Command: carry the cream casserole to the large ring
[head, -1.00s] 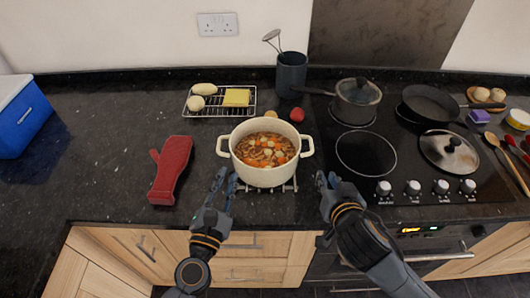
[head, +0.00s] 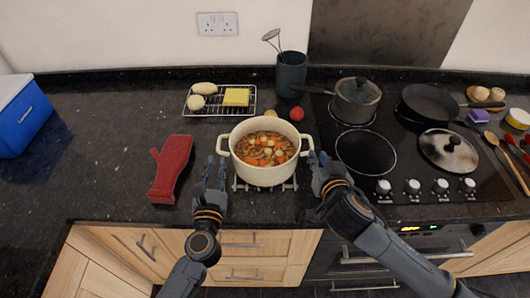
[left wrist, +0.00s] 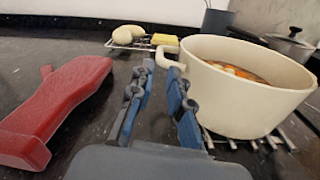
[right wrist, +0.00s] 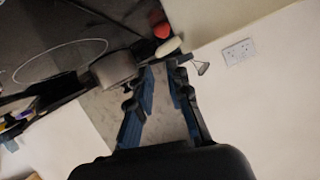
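The cream casserole (head: 264,175), full of soup, stands upright on a wire rack at the counter's front. The large ring (head: 366,152) on the black hob to its right is empty. My left gripper (head: 213,168) is open beside the casserole's left handle; in the left wrist view the handle (left wrist: 166,41) shows just beyond the open fingertips (left wrist: 162,72). My right gripper (head: 322,162) is close to the right handle (head: 307,146). In the right wrist view its fingers (right wrist: 160,70) are apart, with a cream piece, seemingly the handle, near the tips. I cannot tell if they touch.
A lidded saucepan (head: 356,100) stands behind the ring, a frying pan (head: 431,104) is behind right, and a loose lid (head: 448,151) lies to the right. A red mitt (head: 171,168) lies left. A tomato (head: 297,114) lies behind the casserole. Counter between casserole and hob is narrow.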

